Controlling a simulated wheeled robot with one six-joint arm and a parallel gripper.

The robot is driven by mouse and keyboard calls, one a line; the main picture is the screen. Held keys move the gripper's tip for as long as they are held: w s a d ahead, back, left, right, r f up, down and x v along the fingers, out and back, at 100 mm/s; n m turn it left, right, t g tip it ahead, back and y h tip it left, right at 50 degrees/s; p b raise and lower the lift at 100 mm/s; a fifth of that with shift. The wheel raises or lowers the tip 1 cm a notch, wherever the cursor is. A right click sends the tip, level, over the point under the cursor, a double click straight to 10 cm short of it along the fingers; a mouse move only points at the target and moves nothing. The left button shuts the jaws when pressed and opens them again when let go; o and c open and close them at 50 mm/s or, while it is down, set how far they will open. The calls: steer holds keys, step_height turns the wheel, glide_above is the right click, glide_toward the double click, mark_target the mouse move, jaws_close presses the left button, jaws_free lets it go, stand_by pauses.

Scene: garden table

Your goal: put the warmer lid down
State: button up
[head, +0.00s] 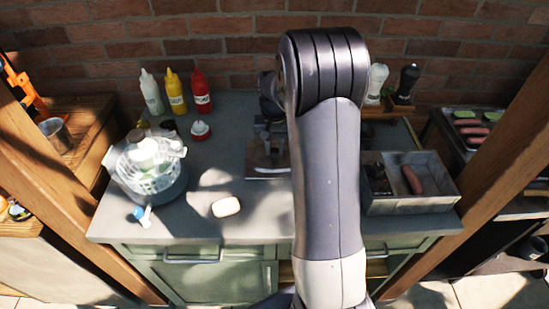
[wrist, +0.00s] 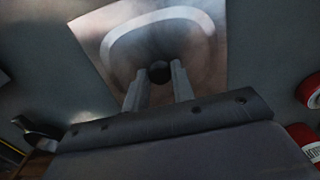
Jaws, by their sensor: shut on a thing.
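The warmer lid (wrist: 118,58) is a shiny, flat metal sheet with a round black knob (wrist: 159,72) in the wrist view. My gripper (wrist: 160,80) is shut on that knob, one finger on each side.
A cream block (head: 226,207) and a small blue-topped item (head: 141,215) lie near the front. White, yellow and red bottles (head: 201,92) stand at the back. Bare counter lies around the cream block.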

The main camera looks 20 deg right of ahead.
jaws_close()
